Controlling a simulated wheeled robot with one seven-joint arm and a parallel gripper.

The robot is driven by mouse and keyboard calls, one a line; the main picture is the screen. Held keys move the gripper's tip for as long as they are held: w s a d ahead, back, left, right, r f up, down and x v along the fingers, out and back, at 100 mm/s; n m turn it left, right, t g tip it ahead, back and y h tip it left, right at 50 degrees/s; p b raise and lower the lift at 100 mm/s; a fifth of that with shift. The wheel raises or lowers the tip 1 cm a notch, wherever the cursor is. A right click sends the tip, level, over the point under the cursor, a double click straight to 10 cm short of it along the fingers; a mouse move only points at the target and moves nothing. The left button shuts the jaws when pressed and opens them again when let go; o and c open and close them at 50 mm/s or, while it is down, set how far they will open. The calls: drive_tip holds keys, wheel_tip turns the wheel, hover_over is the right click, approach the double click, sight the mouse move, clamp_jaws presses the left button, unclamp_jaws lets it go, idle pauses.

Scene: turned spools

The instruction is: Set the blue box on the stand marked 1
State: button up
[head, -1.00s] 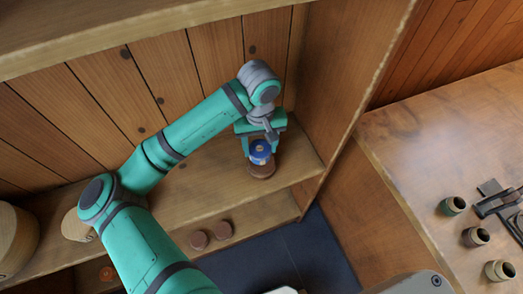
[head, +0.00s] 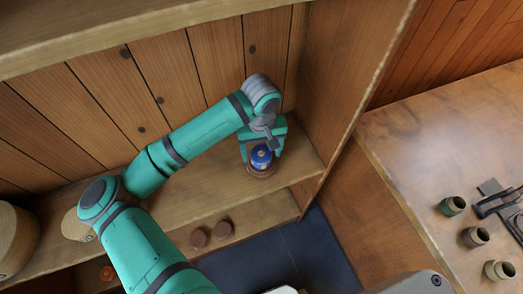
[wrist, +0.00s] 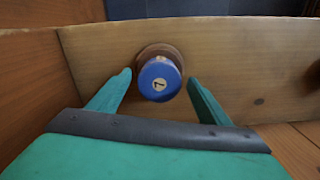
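The blue box (head: 261,158) is small and round, with a pale label bearing a dark mark on top; it also shows in the wrist view (wrist: 160,88). It sits upright on a round brown stand (head: 262,172) on the shelf at the right, and the stand's rim shows behind it in the wrist view (wrist: 158,50). The stand's own mark is hidden. My gripper (head: 262,150) is open around the box. In the wrist view, its fingertips (wrist: 160,78) stand to the left and right of the box with a clear gap on each side.
The shelf's upright side panel (head: 350,60) is close on the right. Two brown round pieces (head: 210,235) are on the lower level. A large round wooden container (head: 14,240) is at the left. Several small pots (head: 475,237) stand on the right-hand table.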

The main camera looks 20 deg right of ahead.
sight(262, 155)
wheel_tip(262, 155, up, 12)
drive_tip(key=shift+r, duration=0.2)
idle(0.5)
idle(0.4)
